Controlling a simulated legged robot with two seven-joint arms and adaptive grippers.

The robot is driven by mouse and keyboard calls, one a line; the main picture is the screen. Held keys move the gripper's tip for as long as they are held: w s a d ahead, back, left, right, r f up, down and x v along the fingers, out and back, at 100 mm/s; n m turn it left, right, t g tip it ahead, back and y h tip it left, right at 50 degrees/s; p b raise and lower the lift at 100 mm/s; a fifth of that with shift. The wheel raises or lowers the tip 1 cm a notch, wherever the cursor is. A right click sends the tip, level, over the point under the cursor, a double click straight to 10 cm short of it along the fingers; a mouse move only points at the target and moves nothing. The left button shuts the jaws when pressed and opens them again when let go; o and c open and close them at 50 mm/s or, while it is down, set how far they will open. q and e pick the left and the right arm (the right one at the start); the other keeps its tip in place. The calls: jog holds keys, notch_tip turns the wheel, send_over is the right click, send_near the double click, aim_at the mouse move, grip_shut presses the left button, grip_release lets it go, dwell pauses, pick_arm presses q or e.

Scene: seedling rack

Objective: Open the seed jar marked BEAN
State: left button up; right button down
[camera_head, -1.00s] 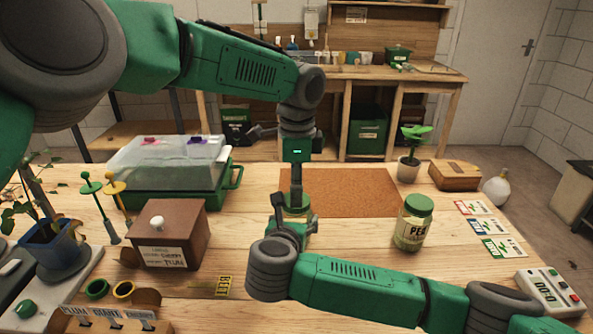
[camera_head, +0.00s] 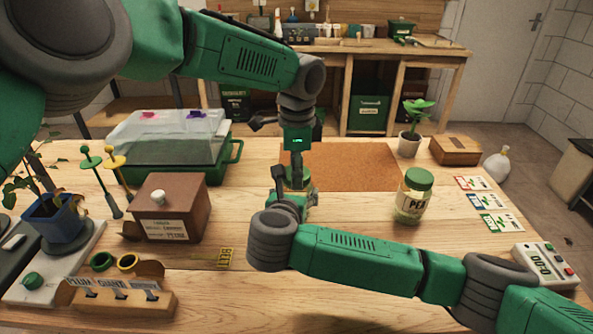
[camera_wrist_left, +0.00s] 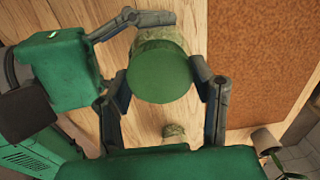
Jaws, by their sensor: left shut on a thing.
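A glass jar with a green lid (camera_head: 298,184) stands near the middle of the table, largely hidden by my grippers, and its label cannot be read. My left gripper (camera_head: 292,178) comes down from above. In the left wrist view its fingers (camera_wrist_left: 165,85) lie on both sides of the round green lid (camera_wrist_left: 160,72), shut on it. My right gripper (camera_head: 287,195) is at the same jar from the near side. One of its fingers lies along the glass body (camera_wrist_left: 155,38), below the lid; its other fingertip is hidden. Another green-lidded jar (camera_head: 414,203), marked PEA, stands apart to the right.
A brown cork mat (camera_head: 350,165) lies behind the jars. A brown box (camera_head: 170,205) and a clear-lidded propagator (camera_head: 165,140) stand at left. Seed cards (camera_head: 487,202) and a small console (camera_head: 545,265) are at right. My right forearm crosses the front of the table.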

pick_arm(q)
jog(key=n, duration=0.5)
jog(key=shift+w+n, duration=0.1)
jog(key=shift+n, duration=0.3)
jog(key=n, duration=0.3)
jog(key=shift+s+r, duration=0.2)
jog(key=shift+s, duration=0.05)
jog(key=shift+d, duration=0.1)
jog(key=shift+r, duration=0.1)
jog(key=shift+r, duration=0.95)
